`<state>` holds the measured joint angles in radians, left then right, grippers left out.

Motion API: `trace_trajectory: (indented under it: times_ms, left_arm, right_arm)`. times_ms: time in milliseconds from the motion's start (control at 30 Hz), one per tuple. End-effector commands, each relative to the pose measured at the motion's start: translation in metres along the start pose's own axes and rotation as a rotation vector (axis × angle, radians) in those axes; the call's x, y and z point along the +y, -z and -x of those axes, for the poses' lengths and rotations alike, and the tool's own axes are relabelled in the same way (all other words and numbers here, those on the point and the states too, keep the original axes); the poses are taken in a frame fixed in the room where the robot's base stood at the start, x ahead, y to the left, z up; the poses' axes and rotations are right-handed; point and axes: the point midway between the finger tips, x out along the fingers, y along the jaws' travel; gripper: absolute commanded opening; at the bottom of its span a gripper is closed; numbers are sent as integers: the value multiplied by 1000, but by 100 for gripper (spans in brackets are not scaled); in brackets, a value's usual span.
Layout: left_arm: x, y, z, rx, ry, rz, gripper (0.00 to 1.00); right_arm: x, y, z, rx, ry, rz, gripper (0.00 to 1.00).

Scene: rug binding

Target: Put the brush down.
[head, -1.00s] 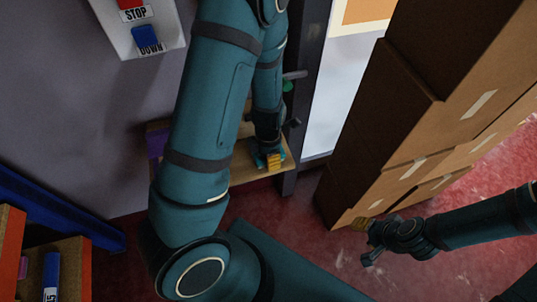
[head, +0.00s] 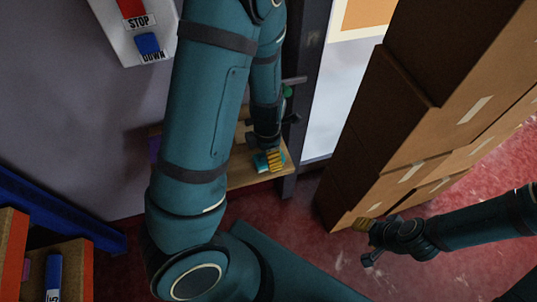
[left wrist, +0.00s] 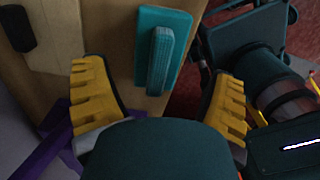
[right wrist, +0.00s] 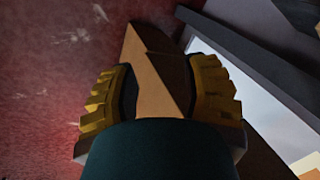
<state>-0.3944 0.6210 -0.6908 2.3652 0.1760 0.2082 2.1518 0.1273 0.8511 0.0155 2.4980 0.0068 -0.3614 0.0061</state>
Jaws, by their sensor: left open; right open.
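The teal brush (left wrist: 163,48) lies on the wooden shelf (left wrist: 112,32), close to its edge, in the left wrist view. Its raised handle faces my left gripper (left wrist: 160,78), which is open, with one yellow finger to either side and the brush beyond them. In the head view the left gripper (head: 272,160) is low over the wooden shelf (head: 240,177), and a bit of the teal brush (head: 259,161) shows beside it; my arm hides much of the shelf. My right gripper (head: 366,232) is open and empty beside the boxes; it also shows in the right wrist view (right wrist: 160,88).
Stacked cardboard boxes (head: 405,150) stand at the right. A dark post (head: 302,100) rises by the shelf. A wall panel with STOP and DOWN buttons (head: 140,30) is at upper left. A purple item (left wrist: 60,135) lies by the shelf. Red floor (head: 330,250) is open.

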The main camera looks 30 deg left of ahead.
Motion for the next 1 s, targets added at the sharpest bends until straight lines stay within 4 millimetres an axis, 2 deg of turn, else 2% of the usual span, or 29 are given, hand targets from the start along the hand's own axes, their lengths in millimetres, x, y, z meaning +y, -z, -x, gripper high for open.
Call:
trace_trajectory:
  times_ms: [33,200,400,533,633,733,1000]
  left_arm:
    - [0,-1,18,-4,-3,-1,85]
    - [0,-1,53,-2,-2,-3,85]
    - [0,0,80,-1,-1,-1,85]
    - [-1,0,86,0,0,-7,85]
    - [-2,1,82,3,-1,-73,85]
    - [-7,-1,67,2,-5,-253,85]
    - [-38,-13,11,-58,-14,-1037,85]
  right_arm:
    - [-4,3,10,6,0,-1,47]
    - [-9,11,24,22,-2,-6,47]
    - [-13,15,36,32,-2,-9,47]
    - [-14,16,39,34,-2,-10,47]
    - [-14,17,39,34,-2,-10,47]
    - [-14,17,39,34,-2,-10,47]
    - [-14,16,39,34,-2,-10,47]
